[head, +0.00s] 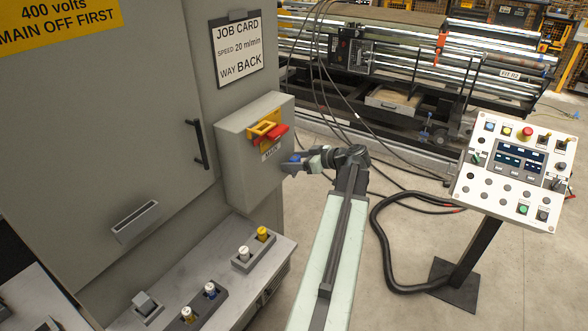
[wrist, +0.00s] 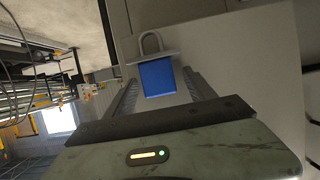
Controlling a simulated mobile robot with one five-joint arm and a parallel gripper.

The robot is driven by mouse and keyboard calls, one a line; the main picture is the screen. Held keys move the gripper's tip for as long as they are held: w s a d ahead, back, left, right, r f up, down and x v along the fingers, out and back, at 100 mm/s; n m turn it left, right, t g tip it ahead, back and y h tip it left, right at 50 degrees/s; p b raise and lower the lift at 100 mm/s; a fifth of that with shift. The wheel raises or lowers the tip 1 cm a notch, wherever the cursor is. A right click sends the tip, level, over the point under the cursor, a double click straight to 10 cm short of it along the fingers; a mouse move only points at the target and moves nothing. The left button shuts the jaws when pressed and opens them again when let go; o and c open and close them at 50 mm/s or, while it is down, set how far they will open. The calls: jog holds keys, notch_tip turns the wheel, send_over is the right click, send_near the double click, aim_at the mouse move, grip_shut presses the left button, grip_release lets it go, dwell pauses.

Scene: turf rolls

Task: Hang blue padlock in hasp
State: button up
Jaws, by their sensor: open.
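The blue padlock (wrist: 157,78) shows in the wrist view between the two fingers of my gripper (wrist: 160,82). Its grey shackle (wrist: 151,41) points away from the gripper, and a grey strip crosses at the shackle's base. Gaps show between the padlock and both fingers, so the jaws are open around it. In the head view my gripper (head: 297,163) is beside the right side of the grey switch box (head: 235,160), with a bit of the blue padlock (head: 295,158) showing. A yellow bracket (head: 265,123) with a red handle (head: 278,135) is on the box front; I cannot make out the hasp hole.
A control panel on a post (head: 515,165) stands at right. Cables run across the floor (head: 400,255), which is otherwise open.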

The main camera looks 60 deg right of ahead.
jog(key=shift+r, duration=0.1)
grip_shut()
jog(key=shift+r, duration=0.1)
